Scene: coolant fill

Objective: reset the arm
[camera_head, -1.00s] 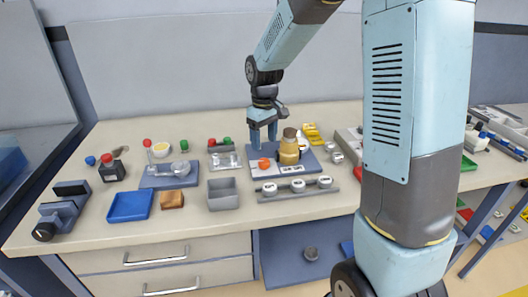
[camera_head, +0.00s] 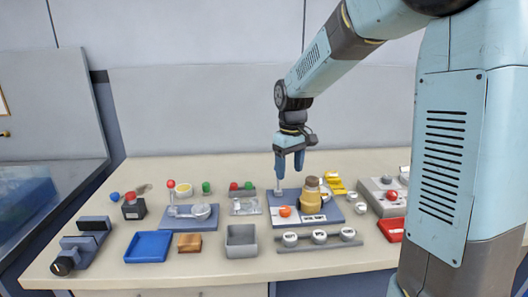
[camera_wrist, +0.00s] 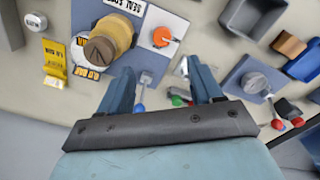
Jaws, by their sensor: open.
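My gripper (camera_head: 289,178) hangs fingers down over the back part of the bench, just left of and behind the tan canister with a brown cap (camera_head: 311,197). Its two fingers are apart and nothing is between them; the wrist view also shows the open gripper (camera_wrist: 160,68). The canister stands upright on a blue-grey plate (camera_head: 275,218), beside an orange knob (camera_head: 285,211). In the wrist view the canister (camera_wrist: 108,40) is ahead of the left finger, apart from it.
The bench also holds a grey bin (camera_head: 241,240), a blue tray (camera_head: 148,246), a wooden block (camera_head: 189,242), a rail with white-topped pieces (camera_head: 320,238), yellow parts (camera_head: 336,185) and a red button box (camera_head: 392,196). Bare bench shows along the front.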

